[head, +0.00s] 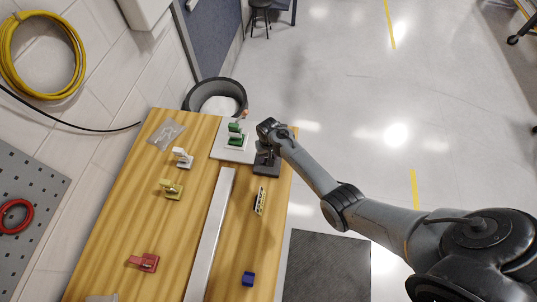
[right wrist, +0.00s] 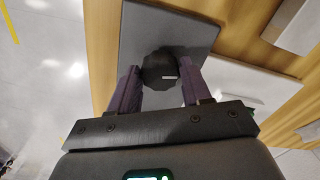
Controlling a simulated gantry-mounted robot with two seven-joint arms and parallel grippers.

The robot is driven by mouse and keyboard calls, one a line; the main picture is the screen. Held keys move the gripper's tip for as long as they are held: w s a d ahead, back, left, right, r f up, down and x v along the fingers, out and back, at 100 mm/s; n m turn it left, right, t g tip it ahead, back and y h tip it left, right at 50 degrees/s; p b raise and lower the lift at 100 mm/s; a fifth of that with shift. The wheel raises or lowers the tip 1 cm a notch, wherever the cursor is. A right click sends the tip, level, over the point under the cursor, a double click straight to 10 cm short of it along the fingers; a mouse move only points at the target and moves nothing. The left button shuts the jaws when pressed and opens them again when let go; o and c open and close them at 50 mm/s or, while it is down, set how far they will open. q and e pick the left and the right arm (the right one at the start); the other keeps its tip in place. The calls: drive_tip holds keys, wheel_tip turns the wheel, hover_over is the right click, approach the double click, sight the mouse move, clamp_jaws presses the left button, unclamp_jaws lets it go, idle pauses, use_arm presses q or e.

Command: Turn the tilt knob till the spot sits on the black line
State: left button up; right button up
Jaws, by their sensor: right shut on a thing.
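In the right wrist view, a dark round knob (right wrist: 158,68) with a short pale mark stands on a grey plate (right wrist: 190,28). My right gripper (right wrist: 160,80) is shut on this knob, one finger on each side. In the head view, my right gripper (head: 267,148) is over a dark grey fixture (head: 266,169) at the far right of the wooden bench, and my arm partly hides it. A small pale piece with dark marks (head: 260,201) stands nearer on the bench. I cannot make out the light spot or the black line. My left gripper is not in view.
A white plate with a green mount (head: 235,138) is beside the dark fixture. A long pale bar (head: 210,235) runs down the bench (head: 130,225). White (head: 182,157), yellow (head: 172,189), red (head: 145,262) and blue (head: 248,279) pieces stand around it. A dark bin (head: 190,98) is behind.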

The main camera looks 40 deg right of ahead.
drive_tip(key=n+p, duration=0.1)
drive_tip(key=n, duration=0.1)
drive_tip(key=shift+r+n, duration=0.15)
drive_tip(key=shift+n, duration=0.25)
drive_tip(key=n+p, duration=0.1)
drive_tip(key=n, duration=0.2)
drive_tip(key=shift+d+n, duration=0.1)
drive_tip(key=shift+n, duration=0.2)
drive_tip(key=n, duration=0.3)
drive_tip(key=shift+p, duration=0.3)
drive_tip(key=shift+n, duration=1.7)
drive_tip(key=o, duration=1.1)
drive_tip(key=shift+c, duration=0.2)
